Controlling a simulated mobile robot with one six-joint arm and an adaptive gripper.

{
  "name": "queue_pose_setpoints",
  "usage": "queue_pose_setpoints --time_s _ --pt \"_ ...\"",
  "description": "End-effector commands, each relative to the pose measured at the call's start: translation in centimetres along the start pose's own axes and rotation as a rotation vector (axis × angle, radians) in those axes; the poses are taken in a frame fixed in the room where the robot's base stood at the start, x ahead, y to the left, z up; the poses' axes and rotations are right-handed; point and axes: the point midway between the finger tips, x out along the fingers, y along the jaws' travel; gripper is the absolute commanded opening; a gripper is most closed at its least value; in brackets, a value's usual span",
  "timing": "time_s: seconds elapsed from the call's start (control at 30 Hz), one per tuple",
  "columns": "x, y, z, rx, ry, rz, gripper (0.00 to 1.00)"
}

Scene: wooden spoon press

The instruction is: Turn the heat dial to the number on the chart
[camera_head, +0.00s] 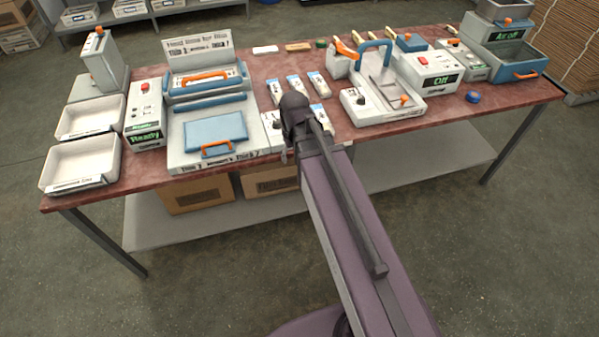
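A white board with printed lines, which looks like the chart (198,46), stands at the back of the table behind the blue and white press (213,133). Its text is too small to read surely. A small white box (270,120) with a dark knob sits right of the press, partly hidden by my arm. Another dark knob (361,101) is on a white box at the front of the blue-handled machine. I cannot tell which knob is the heat dial, nor its setting. My arm reaches over the table's front edge; its dark joint covers this area, and my gripper does not show.
The red table (335,130) also holds white trays (82,163), a box reading Ready (145,115), a box reading Off (430,72), white packets (296,86) and a blue basin (512,65). Cardboard boxes (195,193) stand on the lower shelf. The floor in front is clear.

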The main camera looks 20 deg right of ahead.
Motion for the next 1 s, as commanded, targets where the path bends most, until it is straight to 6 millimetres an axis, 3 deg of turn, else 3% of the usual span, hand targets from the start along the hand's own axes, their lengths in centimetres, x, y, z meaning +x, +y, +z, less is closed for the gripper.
queue_pose_setpoints --time_s 0.1,0.4,1.0 --pt "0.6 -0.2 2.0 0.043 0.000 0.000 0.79" --pt "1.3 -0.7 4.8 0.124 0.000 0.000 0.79" --pt "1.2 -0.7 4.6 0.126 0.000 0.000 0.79"
